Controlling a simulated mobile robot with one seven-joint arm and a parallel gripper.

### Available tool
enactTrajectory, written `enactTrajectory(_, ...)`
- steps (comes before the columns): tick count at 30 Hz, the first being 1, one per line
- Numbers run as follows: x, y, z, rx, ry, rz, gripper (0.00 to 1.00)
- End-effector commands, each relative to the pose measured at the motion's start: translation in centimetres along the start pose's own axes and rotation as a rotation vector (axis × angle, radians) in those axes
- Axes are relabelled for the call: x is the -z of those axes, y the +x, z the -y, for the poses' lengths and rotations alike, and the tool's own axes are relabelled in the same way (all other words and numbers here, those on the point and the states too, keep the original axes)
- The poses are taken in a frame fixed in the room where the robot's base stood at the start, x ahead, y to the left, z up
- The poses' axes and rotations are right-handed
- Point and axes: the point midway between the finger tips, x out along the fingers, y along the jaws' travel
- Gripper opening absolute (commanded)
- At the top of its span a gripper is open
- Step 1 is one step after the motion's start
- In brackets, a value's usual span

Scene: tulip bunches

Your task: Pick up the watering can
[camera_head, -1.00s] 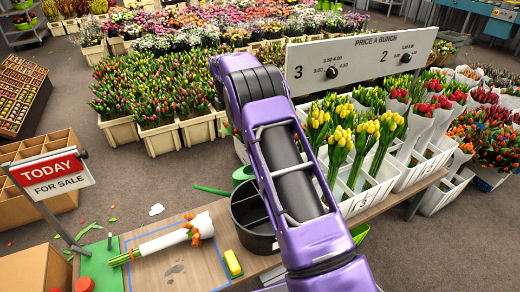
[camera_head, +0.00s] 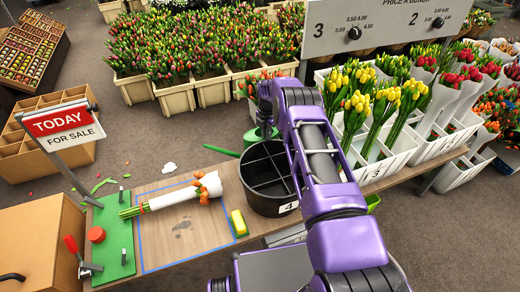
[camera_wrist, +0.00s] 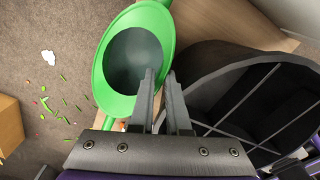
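The green watering can (camera_head: 258,136) stands behind the round black bucket in the head view, with its spout (camera_head: 221,151) pointing left. In the wrist view I look down into the can's flared open top (camera_wrist: 101,75). My gripper (camera_wrist: 159,73) is at the right side of its rim. The left finger overlaps the opening and the right finger is just outside, with a narrow gap between them and green rim showing there. I cannot tell whether they grip it. In the head view my arm hides the fingertips.
The divided black bucket (camera_head: 253,197) stands close beside the can, and in the wrist view (camera_wrist: 207,68) it is just right of the fingers. A wrapped tulip bunch (camera_head: 172,199) and a yellow block (camera_head: 238,222) lie on the wooden table (camera_head: 190,259). Flower crates (camera_head: 176,95) stand behind.

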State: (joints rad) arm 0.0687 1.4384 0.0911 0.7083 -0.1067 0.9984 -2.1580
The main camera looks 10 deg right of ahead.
Motion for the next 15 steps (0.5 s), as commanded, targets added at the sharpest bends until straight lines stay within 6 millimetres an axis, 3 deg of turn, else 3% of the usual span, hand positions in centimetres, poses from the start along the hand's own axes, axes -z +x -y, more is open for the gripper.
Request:
enactTrajectory(5, 0.0, 1.1, 0.0, 0.0, 0.0, 0.001, 0.14)
enactTrajectory(15, -0.1, 5.6, 0.1, 0.0, -0.001, 0.001, 0.14)
